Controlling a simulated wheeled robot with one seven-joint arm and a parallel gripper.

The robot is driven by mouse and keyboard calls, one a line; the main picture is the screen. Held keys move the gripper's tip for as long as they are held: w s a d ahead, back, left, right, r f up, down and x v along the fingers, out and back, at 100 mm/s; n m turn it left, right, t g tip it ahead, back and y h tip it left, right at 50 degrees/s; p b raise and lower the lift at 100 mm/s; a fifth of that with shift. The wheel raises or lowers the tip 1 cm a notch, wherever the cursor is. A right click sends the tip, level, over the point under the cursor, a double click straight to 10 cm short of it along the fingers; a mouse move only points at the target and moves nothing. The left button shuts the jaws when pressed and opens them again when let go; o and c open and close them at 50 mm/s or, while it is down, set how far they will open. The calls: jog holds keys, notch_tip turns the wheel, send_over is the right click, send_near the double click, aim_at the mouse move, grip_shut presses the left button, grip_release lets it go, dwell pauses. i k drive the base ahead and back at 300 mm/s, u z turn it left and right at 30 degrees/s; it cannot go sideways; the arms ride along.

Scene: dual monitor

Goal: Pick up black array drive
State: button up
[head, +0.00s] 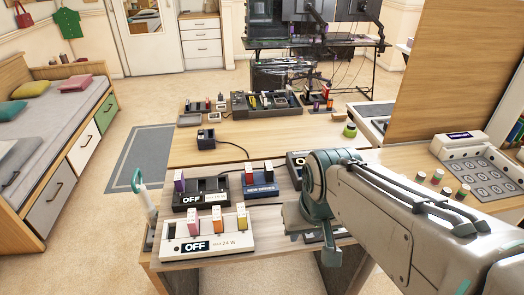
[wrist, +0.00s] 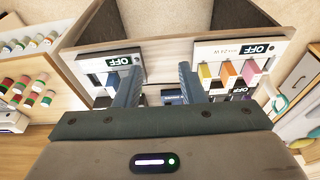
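I cannot pick out with certainty which thing is the black array drive. Candidates are small upright drives in docks on the near table: a dark one stands in the blue dock (head: 261,191), beside a red one. The white dock (head: 207,245) marked OFF 24 W holds yellow, orange and pink drives. My gripper (wrist: 159,70) is open, with nothing seen between its fingertips. In the wrist view it points down over the table, between two white docks. In the head view my arm hides its fingertips.
More docks with small drives stand on the far table, including a black dock (head: 267,104). A small black box (head: 206,139) with a cable lies on bare wood. A wooden panel (head: 459,74) rises at the right.

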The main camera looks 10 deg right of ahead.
aim_at(269, 169)
jog(key=i, duration=0.3)
jog(key=z, duration=1.35)
jog(key=k, duration=0.95)
jog(key=u, duration=1.25)
jog(key=i, duration=1)
jog(key=u, duration=0.05)
